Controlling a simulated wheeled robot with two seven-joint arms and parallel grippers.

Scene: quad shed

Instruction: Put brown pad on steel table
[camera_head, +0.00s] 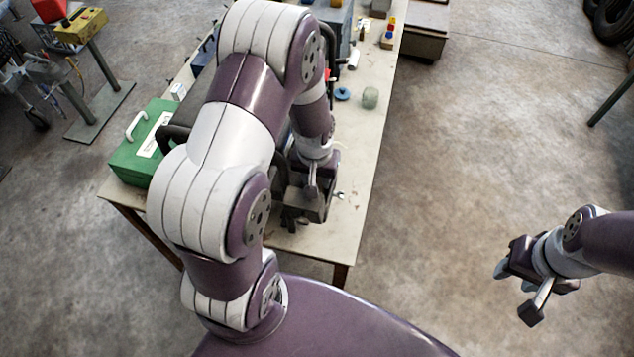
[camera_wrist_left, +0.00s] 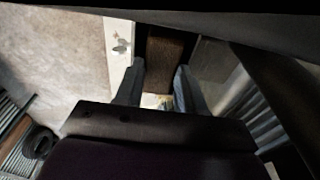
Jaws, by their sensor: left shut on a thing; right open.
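In the left wrist view a brown pad (camera_wrist_left: 166,50) lies between the two fingers of my left gripper (camera_wrist_left: 157,82), which is shut on it. In the head view my left gripper (camera_head: 305,205) is over the near end of a long pale-topped table (camera_head: 345,220), and I cannot make out the pad there. I cannot tell whether the pad touches the tabletop, or whether this table is the steel one. My right gripper (camera_head: 515,290) is open and empty, over bare floor to the right of the table.
A green box (camera_head: 140,145) with a pale handle stands at the table's left near corner. A blue disc (camera_head: 343,94) and a greenish jar (camera_head: 370,98) stand farther back. My left arm hides much of the tabletop.

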